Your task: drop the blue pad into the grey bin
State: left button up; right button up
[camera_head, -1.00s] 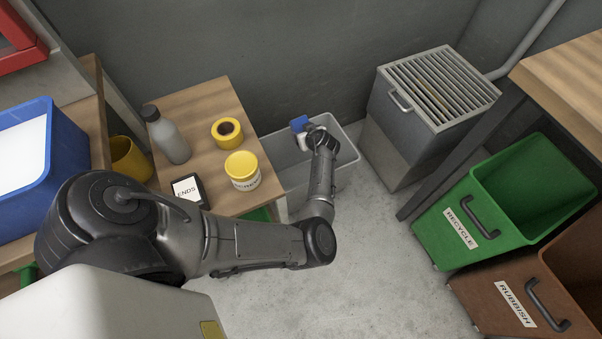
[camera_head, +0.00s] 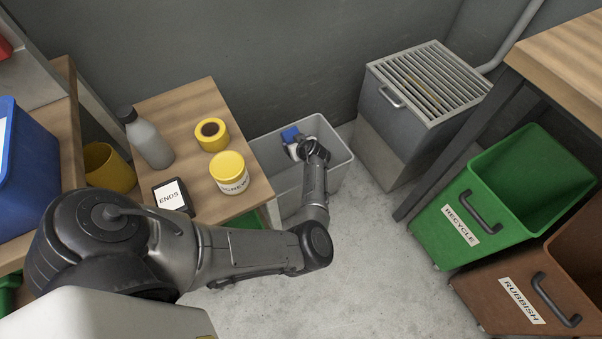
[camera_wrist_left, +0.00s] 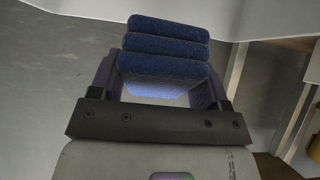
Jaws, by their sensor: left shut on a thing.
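The blue pad (camera_head: 290,134) is between the fingers of my left gripper (camera_head: 296,142), which is shut on it. In the left wrist view the pad (camera_wrist_left: 165,48) shows as several dark blue ribbed rolls between the two fingers of the gripper (camera_wrist_left: 160,85). The grey bin (camera_head: 336,170) stands on the floor between the small wooden table and the grated metal box. The gripper and pad are over the bin's opening in the head view; how far down they are is hard to tell. My right gripper is not in view.
The wooden table (camera_head: 158,107) left of the bin holds a bottle (camera_head: 150,142), yellow tape (camera_head: 211,135), a yellow-lidded jar (camera_head: 230,178) and an ENDS box (camera_head: 172,196). A grated metal box (camera_head: 400,130) stands right. Green (camera_head: 470,228) and brown (camera_head: 520,290) bins are further right.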

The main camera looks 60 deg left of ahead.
pick_arm(q)
jog(key=o, duration=1)
